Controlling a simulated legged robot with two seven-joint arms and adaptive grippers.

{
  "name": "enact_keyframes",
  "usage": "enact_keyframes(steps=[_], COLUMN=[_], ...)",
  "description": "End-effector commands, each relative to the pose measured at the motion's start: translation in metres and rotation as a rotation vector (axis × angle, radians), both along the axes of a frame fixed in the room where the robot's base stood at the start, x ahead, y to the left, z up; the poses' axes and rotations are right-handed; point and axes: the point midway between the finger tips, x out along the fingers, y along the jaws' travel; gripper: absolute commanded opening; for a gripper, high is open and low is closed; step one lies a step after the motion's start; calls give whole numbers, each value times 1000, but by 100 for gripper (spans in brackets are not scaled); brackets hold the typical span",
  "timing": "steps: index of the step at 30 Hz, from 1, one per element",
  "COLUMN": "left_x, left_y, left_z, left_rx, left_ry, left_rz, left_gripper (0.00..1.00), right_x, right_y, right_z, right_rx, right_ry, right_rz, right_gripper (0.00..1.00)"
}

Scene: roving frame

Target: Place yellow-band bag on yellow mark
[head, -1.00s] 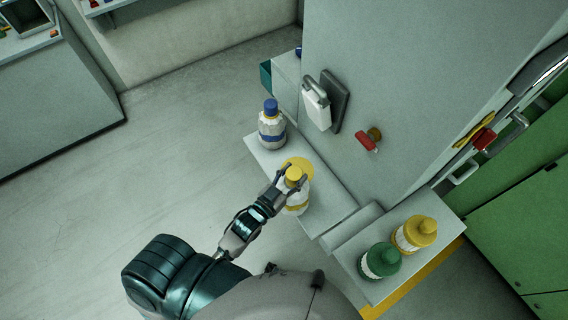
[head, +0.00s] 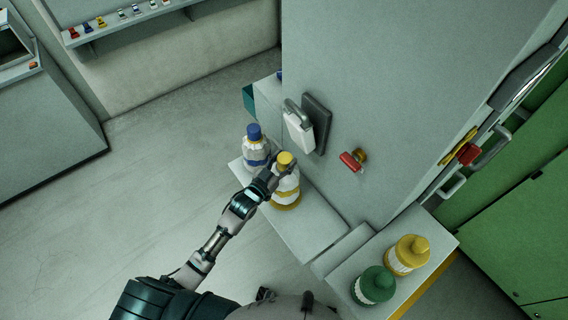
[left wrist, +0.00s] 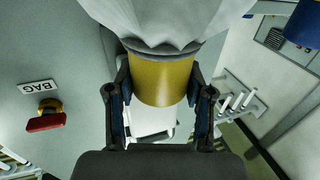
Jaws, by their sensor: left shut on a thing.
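The yellow-band bag (head: 287,182) is white with a yellow cap and stands roughly upright on or just above the yellow mark (head: 284,206). The mark shows as a yellow rim around the bag's base; I cannot tell whether they touch. My left gripper (head: 283,167) is shut on the bag's yellow top. In the left wrist view the yellow cap (left wrist: 160,80) sits between both fingers, with the white bag body above it in the picture. My right gripper is not in view.
A blue-capped bag (head: 256,151) stands close behind left on the same pale shelf (head: 312,228). A wall handle (head: 299,128) and a red knob (head: 351,161) stick out beyond.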

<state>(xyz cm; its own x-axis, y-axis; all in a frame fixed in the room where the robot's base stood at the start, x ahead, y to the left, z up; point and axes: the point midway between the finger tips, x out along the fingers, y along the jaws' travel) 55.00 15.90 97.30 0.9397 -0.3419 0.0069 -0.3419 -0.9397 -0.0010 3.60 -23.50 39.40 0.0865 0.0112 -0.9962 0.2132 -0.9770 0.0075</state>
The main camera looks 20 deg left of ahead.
Motion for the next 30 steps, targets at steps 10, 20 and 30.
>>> enact_keyframes(steps=[10,20,30], left_x=[10,10,10], left_y=[3,3,3], left_z=[-23,-35,-38], left_rx=[-1,-1,-1], left_ry=[0,-4,0], left_rz=[0,0,0], left_gripper=[0,0,77], right_x=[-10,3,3], right_y=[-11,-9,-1], right_z=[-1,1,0], right_rx=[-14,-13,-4], right_ry=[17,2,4], right_rz=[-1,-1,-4], right_gripper=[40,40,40])
